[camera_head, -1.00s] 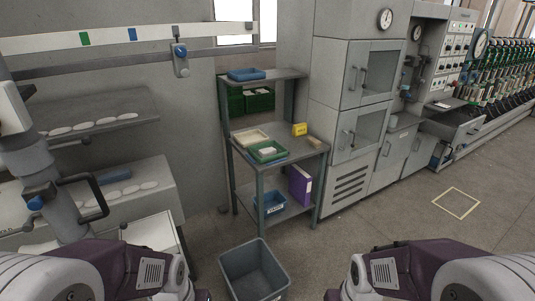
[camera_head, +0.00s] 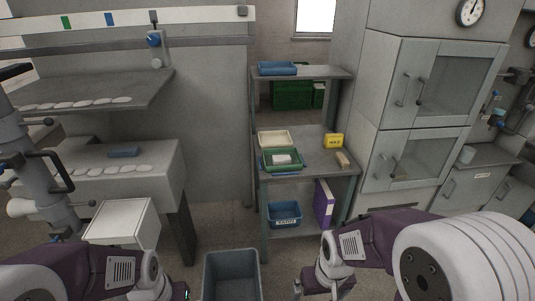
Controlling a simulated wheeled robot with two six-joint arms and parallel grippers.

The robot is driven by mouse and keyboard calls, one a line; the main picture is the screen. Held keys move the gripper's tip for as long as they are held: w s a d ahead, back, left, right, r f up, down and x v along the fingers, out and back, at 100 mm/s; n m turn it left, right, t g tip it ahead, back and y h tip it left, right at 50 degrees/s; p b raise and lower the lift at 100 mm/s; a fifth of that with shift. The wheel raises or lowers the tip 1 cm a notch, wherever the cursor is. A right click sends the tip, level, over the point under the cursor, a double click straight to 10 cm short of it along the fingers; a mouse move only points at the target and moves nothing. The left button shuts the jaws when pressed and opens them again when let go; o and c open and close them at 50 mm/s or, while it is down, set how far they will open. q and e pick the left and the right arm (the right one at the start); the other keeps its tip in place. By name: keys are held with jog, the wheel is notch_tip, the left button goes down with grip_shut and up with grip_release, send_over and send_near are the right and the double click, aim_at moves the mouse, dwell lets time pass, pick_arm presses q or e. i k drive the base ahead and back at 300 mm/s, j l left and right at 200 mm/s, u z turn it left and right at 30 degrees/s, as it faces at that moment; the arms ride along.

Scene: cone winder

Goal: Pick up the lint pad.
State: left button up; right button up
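No item is clearly marked as a lint pad. A small white pad-like block (camera_head: 282,160) lies in a green tray (camera_head: 298,166) on the middle shelf of the grey rack. A tan block (camera_head: 343,159) lies at that shelf's right front, and I cannot tell which of them is the lint pad. My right arm comes in at the lower right, with its gripper (camera_head: 325,291) low at the bottom edge, partly cut off. My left arm is at the lower left; only a dark tip of its end (camera_head: 187,294) shows. Both are well below and in front of the shelf.
A cream tray (camera_head: 274,134) and a yellow box (camera_head: 333,141) share the shelf. Below are a blue bin (camera_head: 284,222) and a purple binder (camera_head: 324,203). A grey bin (camera_head: 232,254) stands in front of the rack. Grey cabinets (camera_head: 400,160) stand right of it.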

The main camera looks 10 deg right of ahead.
aim_at(280, 159)
jog(key=i+l+u, duration=0.2)
jog(key=l+u, duration=0.25)
jog(key=l, duration=0.35)
jog(key=l+u, duration=0.45)
jog(key=l, duration=0.4)
jog(key=l+u, duration=0.45)
jog(key=l, duration=0.45)
jog(key=i+l+u, duration=0.3)
jog(key=l, duration=0.25)
jog(key=l+u, duration=0.3)
jog(key=l, duration=0.2)
jog(key=l+u, duration=0.3)
jog(key=l, duration=0.3)
jog(key=i, duration=0.05)
